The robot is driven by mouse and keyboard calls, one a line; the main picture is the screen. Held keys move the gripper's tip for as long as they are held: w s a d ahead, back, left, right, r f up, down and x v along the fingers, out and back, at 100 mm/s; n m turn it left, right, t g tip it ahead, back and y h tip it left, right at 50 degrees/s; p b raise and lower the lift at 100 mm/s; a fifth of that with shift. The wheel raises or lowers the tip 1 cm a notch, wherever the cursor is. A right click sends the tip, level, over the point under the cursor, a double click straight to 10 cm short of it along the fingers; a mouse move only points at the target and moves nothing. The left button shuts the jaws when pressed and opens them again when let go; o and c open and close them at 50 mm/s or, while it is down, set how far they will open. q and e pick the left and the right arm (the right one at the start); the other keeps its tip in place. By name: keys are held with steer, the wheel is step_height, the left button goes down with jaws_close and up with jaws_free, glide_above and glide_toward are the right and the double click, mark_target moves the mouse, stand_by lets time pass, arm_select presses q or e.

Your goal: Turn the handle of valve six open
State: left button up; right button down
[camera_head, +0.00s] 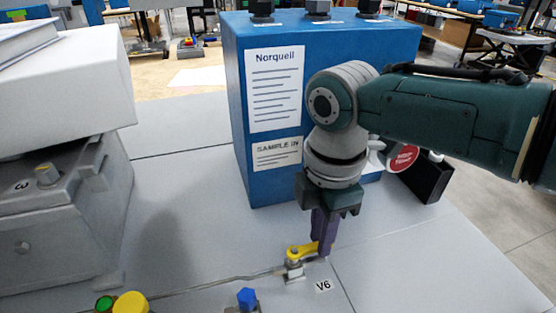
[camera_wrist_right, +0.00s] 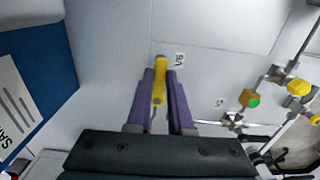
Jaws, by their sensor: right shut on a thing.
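Valve six is a small metal valve (camera_head: 294,270) on the grey deck, beside a label reading V6 (camera_head: 323,286). Its yellow handle (camera_head: 299,252) points right and slightly up in the head view, toward my fingers. My right gripper (camera_head: 323,241) reaches down from above, its purple fingers shut on the handle's outer end. In the right wrist view the yellow handle (camera_wrist_right: 159,86) lies between the two purple fingers (camera_wrist_right: 159,92), with the V6 label just ahead. The fingers hide part of the handle. My left gripper is not in view.
A blue Norqueil box (camera_head: 330,60) stands just behind my right gripper. A grey machine (camera_head: 60,220) is at left. A blue knob (camera_head: 247,297) and green and yellow knobs (camera_head: 130,303) are at the front. The right wrist view shows other valves (camera_wrist_right: 250,99) and pipes.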

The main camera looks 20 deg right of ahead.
steer(key=c, duration=0.8)
jaws_free()
step_height(320, 180, up, 10)
steer(key=p, duration=0.2)
steer(key=shift+p, duration=0.35)
